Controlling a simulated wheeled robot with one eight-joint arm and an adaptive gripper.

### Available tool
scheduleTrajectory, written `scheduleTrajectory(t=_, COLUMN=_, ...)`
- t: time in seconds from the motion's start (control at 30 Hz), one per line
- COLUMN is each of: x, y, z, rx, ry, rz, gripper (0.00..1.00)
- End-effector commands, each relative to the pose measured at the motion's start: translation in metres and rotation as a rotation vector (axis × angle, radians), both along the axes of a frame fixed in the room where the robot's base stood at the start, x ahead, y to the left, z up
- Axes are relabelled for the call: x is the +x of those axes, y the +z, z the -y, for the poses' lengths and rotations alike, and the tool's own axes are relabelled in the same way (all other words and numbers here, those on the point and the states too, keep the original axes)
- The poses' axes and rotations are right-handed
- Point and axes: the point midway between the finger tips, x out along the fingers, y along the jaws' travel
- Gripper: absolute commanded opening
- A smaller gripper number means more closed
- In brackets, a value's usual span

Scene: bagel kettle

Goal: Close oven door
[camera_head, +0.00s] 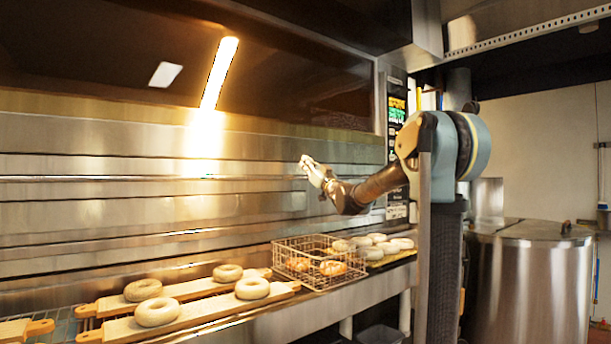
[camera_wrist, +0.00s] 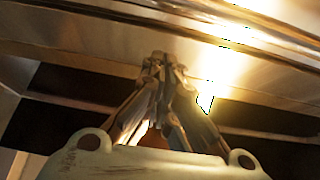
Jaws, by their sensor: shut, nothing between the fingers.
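The oven (camera_head: 130,170) fills the left and middle of the head view, with a steel front of long horizontal panels and bars. Above them is a wide dark area (camera_head: 290,70) with a bright light tube; I cannot tell whether it is glass or an opening. The door's exact position is unclear. My gripper (camera_head: 306,162) is shut and empty in front of the right part of the steel panels. In the wrist view, my gripper's fingertips (camera_wrist: 166,62) are together, close to a shiny steel surface (camera_wrist: 110,40). I cannot tell whether they touch it.
Below the oven front, a shelf holds wooden boards (camera_head: 195,291) with several bagels (camera_head: 157,311) and a wire basket (camera_head: 318,273) of bagels. More bagels (camera_head: 378,247) lie to its right. A control panel (camera_head: 397,110) is behind my arm. A steel kettle (camera_head: 530,280) stands at right.

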Motion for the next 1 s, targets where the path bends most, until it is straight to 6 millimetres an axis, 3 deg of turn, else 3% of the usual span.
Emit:
scheduleTrajectory(t=0.5, x=-0.054, y=-0.043, z=0.044, rx=0.0, ry=0.001, rz=0.001, gripper=0.0)
scheduleTrajectory(t=0.87, x=-0.064, y=-0.051, z=0.054, rx=0.001, ry=-0.004, rz=-0.003, gripper=0.0)
scheduleTrajectory(t=1.0, x=-0.064, y=-0.06, z=0.071, rx=-0.004, ry=-0.084, rz=-0.05, gripper=0.0)
